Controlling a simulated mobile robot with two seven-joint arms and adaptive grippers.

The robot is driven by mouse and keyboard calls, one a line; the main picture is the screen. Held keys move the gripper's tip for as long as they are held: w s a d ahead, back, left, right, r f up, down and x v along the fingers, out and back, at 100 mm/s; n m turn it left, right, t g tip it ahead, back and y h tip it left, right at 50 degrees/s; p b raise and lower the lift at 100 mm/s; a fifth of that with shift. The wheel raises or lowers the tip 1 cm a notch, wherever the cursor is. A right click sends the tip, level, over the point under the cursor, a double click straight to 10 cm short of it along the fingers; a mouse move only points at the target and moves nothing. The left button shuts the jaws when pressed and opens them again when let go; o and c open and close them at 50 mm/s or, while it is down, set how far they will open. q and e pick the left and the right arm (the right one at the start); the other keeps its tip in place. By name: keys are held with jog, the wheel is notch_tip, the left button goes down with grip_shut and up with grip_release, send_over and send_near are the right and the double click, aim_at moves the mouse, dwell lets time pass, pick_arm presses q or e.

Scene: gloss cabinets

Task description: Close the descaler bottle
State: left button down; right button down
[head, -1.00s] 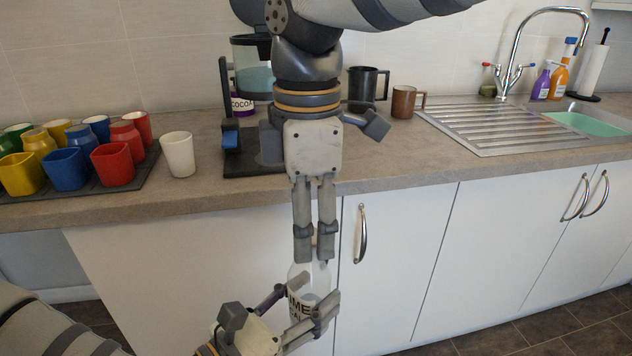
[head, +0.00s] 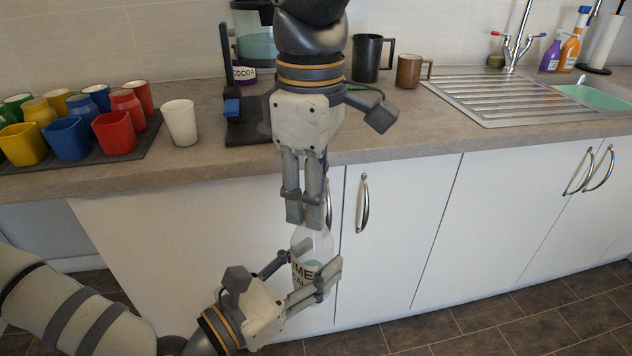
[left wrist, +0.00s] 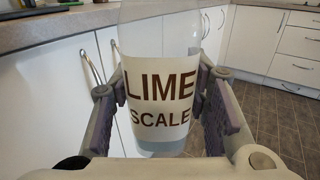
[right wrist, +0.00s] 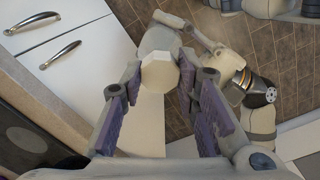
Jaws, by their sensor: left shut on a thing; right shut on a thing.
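The descaler bottle (head: 312,245) is clear, with a white label (left wrist: 160,95) reading "LIME SCALE". It stands roughly upright in the air before the cabinet fronts. My left gripper (head: 308,282) is shut around its body; in the left wrist view the fingers flank the label. My right gripper (head: 304,222) points down from above, its fingertips at the bottle's top. In the right wrist view it is shut on a pale many-sided cap (right wrist: 160,75), in line with the bottle. Whether the cap is seated on the neck I cannot tell; the fingers hide the neck in the head view.
The counter (head: 400,130) is above and behind the bottle. A dark tray (head: 90,160) of coloured cups, a white cup (head: 181,122), a coffee machine, a black mug (head: 367,58) and a brown mug (head: 409,71) stand on it. A cabinet handle (head: 364,203) is just right of the bottle.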

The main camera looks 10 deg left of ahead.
jog(key=m, duration=0.6)
jog(key=shift+m, duration=0.4)
jog(key=c, duration=1.2)
grip_release()
notch_tip(320, 180, up, 4)
jog(key=shift+r, duration=0.25)
jog(key=shift+c, duration=0.4)
